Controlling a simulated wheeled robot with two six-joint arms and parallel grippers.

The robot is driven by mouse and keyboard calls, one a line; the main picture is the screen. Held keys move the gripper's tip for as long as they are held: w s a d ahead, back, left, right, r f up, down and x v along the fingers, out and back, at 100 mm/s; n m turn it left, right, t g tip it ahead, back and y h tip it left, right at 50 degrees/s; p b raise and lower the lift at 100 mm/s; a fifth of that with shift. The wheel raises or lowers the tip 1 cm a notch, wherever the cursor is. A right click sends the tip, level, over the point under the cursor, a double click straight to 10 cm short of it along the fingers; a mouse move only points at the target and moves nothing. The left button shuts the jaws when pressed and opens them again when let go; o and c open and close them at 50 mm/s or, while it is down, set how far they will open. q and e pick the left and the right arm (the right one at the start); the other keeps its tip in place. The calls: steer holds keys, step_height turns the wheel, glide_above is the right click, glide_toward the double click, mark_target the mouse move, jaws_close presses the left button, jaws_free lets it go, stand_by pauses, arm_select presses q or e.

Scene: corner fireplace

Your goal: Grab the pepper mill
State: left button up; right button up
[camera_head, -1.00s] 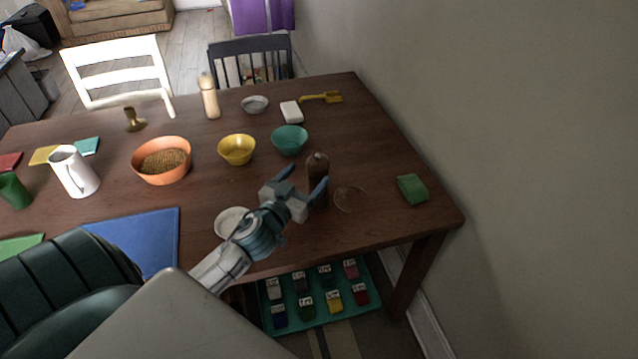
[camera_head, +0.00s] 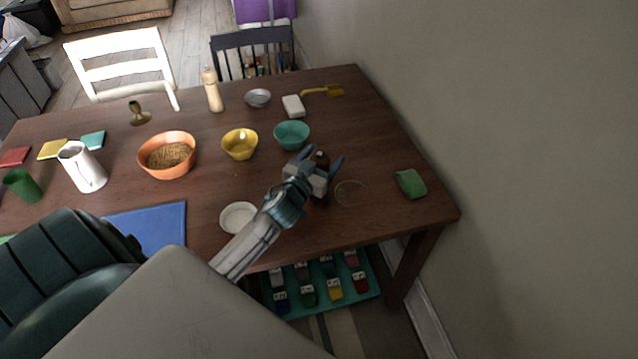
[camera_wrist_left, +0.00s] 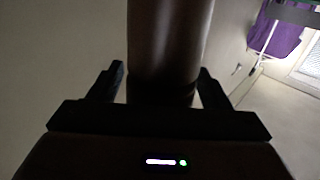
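The dark brown pepper mill (camera_head: 322,157) stands on the table, with its lower part hidden behind my left gripper (camera_head: 321,162). In the left wrist view the mill (camera_wrist_left: 168,45) rises large and close between the two dark fingers (camera_wrist_left: 160,85). The left gripper is open, with one finger on each side of the mill. A narrow gap shows beside the mill, so the fingers do not look closed on it. My right gripper is not in view.
A teal bowl (camera_head: 292,134) stands just behind the mill, and a yellow bowl (camera_head: 240,144) stands left of it. A white saucer (camera_head: 238,217) lies near the front edge. A green sponge-like block (camera_head: 410,184) lies at right. A pale wooden bottle-shaped mill (camera_head: 213,92) stands farther back.

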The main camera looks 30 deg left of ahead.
arm_select(q)
steer(key=c, duration=1.3)
steer(key=shift+r, duration=0.15)
steer(key=shift+c, duration=0.2)
